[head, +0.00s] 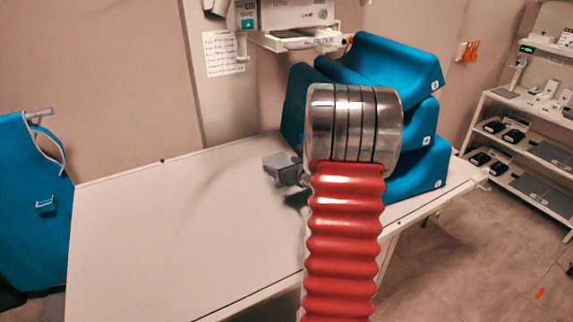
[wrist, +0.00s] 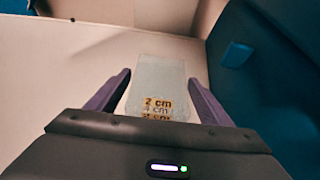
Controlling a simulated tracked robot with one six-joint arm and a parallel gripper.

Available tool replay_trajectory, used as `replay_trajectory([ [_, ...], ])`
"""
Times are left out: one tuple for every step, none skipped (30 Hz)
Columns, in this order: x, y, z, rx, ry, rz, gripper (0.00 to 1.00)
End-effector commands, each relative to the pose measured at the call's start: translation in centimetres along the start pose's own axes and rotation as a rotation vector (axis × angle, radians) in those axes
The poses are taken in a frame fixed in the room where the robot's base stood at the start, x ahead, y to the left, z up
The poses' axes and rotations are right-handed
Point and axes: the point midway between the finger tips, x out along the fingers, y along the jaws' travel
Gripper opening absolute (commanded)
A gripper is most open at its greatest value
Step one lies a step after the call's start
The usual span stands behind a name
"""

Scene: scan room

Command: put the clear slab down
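The clear slab (wrist: 160,78) is a pale see-through block with lines of "2 cm" and "4 cm" lettering at its near end. In the head view my gripper (head: 284,170) is over the right part of the white table (head: 160,240), partly hidden by my arm. A small grey block shape shows at its end. I cannot tell whether the slab's underside touches the table.
Blue wedge cushions (head: 402,65) are stacked at the table's back right, close beside my gripper. The table's left and front are bare. A blue apron (head: 30,205) hangs at the left. A white shelf unit (head: 540,145) stands at the right.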

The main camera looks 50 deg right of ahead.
Motion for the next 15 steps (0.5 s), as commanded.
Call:
replay_trajectory([
  [0.00,0.00,0.00,0.000,0.000,0.000,0.77],
  [-0.01,0.00,0.00,0.000,0.000,0.000,0.80],
  [-0.01,-0.01,0.00,0.000,0.000,0.000,0.82],
  [-0.01,-0.01,-0.01,0.000,0.000,0.000,0.84],
  [-0.01,-0.01,0.00,0.000,0.000,0.000,0.85],
  [-0.01,-0.01,0.00,0.000,0.000,0.000,0.85],
  [-0.01,-0.02,0.00,0.000,0.000,0.000,0.85],
  [-0.01,-0.02,0.00,0.000,0.000,0.000,0.85],
  [-0.01,-0.02,0.00,0.000,0.000,0.000,0.85],
  [-0.02,-0.02,0.00,0.000,0.000,0.000,0.85],
  [-0.02,-0.03,0.01,0.000,0.000,0.000,0.85],
  [-0.04,-0.03,0.06,0.000,0.000,0.000,0.85],
  [-0.06,-0.03,0.12,0.000,0.000,0.000,0.85],
  [-0.10,-0.03,0.22,0.000,-0.001,0.000,0.85],
  [-0.28,-0.05,0.19,0.000,0.000,-0.001,0.85],
])
